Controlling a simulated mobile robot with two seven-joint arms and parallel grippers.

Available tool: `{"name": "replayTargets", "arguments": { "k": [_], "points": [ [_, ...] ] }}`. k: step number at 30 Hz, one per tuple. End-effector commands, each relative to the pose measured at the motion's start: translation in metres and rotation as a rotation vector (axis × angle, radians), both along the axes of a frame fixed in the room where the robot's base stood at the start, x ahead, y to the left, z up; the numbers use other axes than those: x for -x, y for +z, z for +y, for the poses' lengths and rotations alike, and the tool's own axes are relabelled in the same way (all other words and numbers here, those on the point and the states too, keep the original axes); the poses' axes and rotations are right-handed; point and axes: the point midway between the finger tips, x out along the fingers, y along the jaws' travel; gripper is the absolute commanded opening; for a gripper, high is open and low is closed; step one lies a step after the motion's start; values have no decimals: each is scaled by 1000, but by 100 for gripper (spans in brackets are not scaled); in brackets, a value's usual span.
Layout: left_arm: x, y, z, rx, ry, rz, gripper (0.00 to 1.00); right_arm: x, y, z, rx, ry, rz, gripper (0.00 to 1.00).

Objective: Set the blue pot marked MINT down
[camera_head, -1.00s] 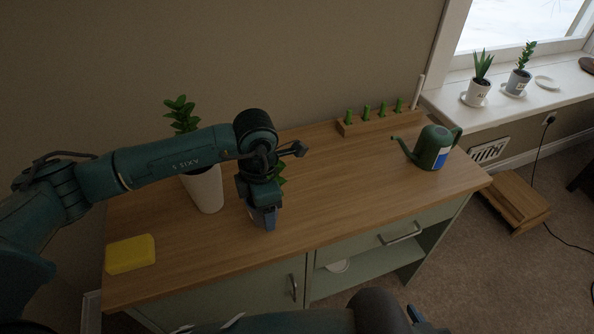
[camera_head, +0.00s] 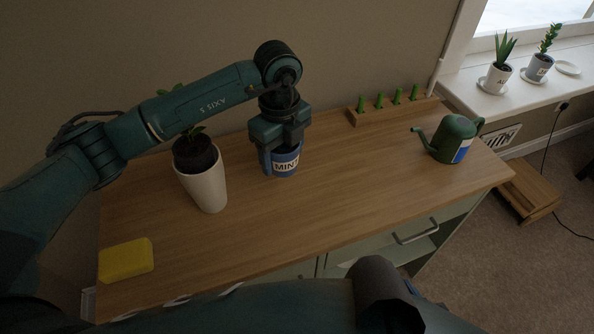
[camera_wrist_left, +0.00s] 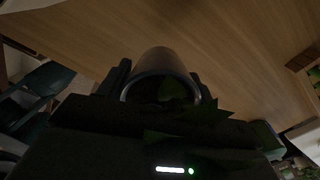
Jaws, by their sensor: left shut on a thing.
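The blue pot with a white label reading MINT (camera_head: 285,163) is upright at the back middle of the wooden cabinet top (camera_head: 340,190). My left gripper (camera_head: 280,145) is shut on it from above, a finger at each side. In the left wrist view the pot (camera_wrist_left: 160,68) shows between the dark fingers, with dark soil and green leaves. I cannot tell whether its base touches the wood. My right gripper is not in view; part of my other arm crosses the bottom of the head view.
A tall white pot (camera_head: 205,185) with a plant stands just left. A yellow sponge (camera_head: 126,260) lies front left. A wooden rack with green pegs (camera_head: 385,107) and a green watering can (camera_head: 454,139) are to the right. Two potted plants stand on the windowsill (camera_head: 478,97).

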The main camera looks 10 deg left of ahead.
Motion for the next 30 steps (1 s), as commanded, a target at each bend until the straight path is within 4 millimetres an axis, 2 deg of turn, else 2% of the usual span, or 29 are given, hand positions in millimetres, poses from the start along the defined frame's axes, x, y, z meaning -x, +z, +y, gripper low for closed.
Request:
{"name": "replayTargets", "arguments": {
  "k": [4, 11, 18, 29, 30],
  "points": [
    [1, -29, 0, -1, -2, 3, 31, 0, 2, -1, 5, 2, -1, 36],
    [0, -49, 0, -1, -3, 1, 31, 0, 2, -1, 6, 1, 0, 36],
    [1, -80, 0, 0, -3, 2, 31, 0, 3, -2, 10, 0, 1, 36],
    [0, -85, 0, 0, -5, 0, 31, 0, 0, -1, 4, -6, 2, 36],
    [1, -86, 0, -1, -4, 1, 65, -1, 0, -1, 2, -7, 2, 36]
  ]
}}
